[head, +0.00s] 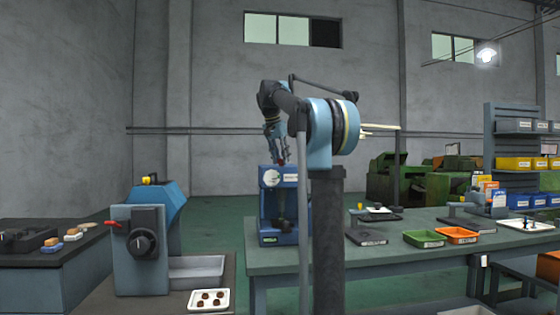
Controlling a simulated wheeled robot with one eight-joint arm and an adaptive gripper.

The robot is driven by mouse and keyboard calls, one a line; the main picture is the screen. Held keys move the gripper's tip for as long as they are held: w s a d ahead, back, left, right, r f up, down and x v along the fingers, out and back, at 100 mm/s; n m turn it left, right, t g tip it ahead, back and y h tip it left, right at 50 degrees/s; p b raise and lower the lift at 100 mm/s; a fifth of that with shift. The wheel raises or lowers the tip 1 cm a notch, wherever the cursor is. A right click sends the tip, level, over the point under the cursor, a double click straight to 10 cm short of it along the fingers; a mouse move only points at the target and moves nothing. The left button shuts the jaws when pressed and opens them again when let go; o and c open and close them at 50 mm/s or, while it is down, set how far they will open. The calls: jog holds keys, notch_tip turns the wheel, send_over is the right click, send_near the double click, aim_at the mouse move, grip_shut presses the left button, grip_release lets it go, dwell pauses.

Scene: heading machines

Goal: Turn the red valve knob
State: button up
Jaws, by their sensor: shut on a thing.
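My gripper (280,157) points down at the top of a blue machine (267,210) with a round white gauge on its front. A small bit of red, the red valve knob (282,162), shows between the fingertips at the machine's top edge. The fingers are shut on it. Most of the knob is hidden by the fingers, so its turn angle cannot be told. My arm and column stand just right of the machine and cover part of its right side.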

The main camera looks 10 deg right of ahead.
jog(key=n, duration=0.2)
jog(key=n+y, duration=0.1)
jog(key=n, duration=0.1)
jog(key=shift+d+n+t+y, duration=0.1)
jog(key=shift+n+t+y, duration=0.2)
jog(key=shift+t, duration=0.1)
jog(key=n+y, duration=0.1)
jog(key=n, duration=0.3)
jog(key=shift+d+y, duration=0.15)
jog(key=shift+y, duration=0.25)
jog(key=n+y, duration=0.1)
jog(key=n, duration=0.4)
jog(key=shift+d+y, duration=0.1)
jog(key=shift+y, duration=0.3)
jog(key=shift+d+n+g+y, duration=0.1)
jog(key=shift+n+g+y, duration=0.4)
jog(key=shift+n, duration=1.4)
jog(key=o, duration=1)
jog(key=v, duration=1.1)
jog(key=shift+d+r, duration=0.2)
jog(key=shift+r, duration=0.2)
